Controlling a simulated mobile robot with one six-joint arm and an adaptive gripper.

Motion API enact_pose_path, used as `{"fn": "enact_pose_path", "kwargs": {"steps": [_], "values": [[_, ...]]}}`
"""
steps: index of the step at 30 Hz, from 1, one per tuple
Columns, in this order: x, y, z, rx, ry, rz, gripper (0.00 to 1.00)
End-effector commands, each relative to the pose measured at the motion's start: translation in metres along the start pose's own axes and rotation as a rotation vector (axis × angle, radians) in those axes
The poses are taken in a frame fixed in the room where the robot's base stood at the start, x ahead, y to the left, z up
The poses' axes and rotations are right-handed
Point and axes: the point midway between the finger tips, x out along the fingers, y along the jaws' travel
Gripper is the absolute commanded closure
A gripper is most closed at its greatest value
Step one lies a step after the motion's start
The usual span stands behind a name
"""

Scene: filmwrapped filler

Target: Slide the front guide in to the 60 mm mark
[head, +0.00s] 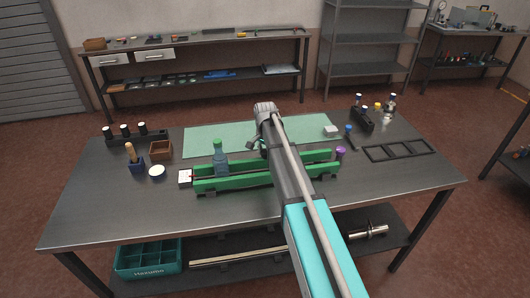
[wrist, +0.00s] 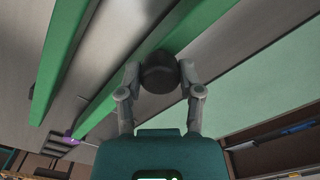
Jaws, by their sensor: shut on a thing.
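Two long green guides lie side by side on the table, the near one (head: 235,183) towards me and the far one (head: 315,156) towards the mat. Both show in the wrist view, the near one (wrist: 60,65) at the left and the far one (wrist: 125,88) beside the knob. My gripper (wrist: 160,75) is shut on a round black knob (wrist: 158,70) on the mat side of the far guide. In the head view my arm hides the knob and part of both guides. A bottle with a green cap (head: 220,160) stands upright between the guides. No scale marks are readable.
A white block with red marks (head: 185,177) is at the guides' left end, and a purple-topped item (head: 341,153) at the right end. A green mat (head: 205,138) lies behind. A wooden box (head: 160,150) and a black frame (head: 400,150) stand farther out. The front tabletop is clear.

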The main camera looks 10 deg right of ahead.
Motion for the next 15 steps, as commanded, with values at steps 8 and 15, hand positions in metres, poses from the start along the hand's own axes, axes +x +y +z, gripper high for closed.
{"fn": "enact_pose_path", "kwargs": {"steps": [8, 15], "values": [[0.0000, -0.0004, -0.0001, 0.000, 0.000, 0.000, 0.18], [0.0000, -0.0004, 0.0000, 0.000, 0.000, 0.000, 0.18]]}}
